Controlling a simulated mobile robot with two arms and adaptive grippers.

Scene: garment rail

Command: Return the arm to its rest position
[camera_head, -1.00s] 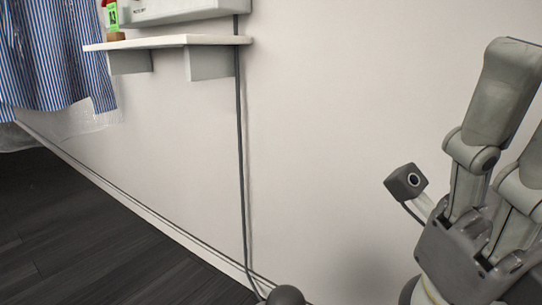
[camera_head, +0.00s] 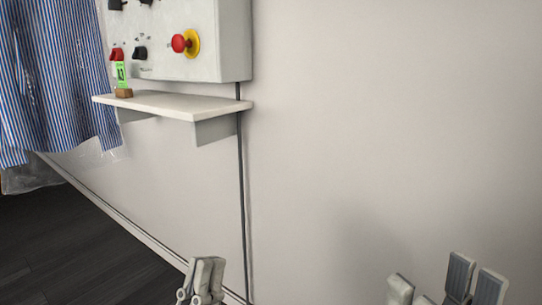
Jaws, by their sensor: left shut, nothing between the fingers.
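My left gripper (camera_head: 205,275) shows at the bottom edge, left of centre. Its two grey fingers stand upright, close together, with nothing between them. It is shut and touches nothing that I can see. Parts of my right gripper (camera_head: 460,278) rise from the bottom edge at the right, with dark ribbed pads showing. The rest of it is below the frame, and I cannot tell whether its jaws are open or shut.
A blue striped garment (camera_head: 55,80) hangs left. The wall at right is bare.

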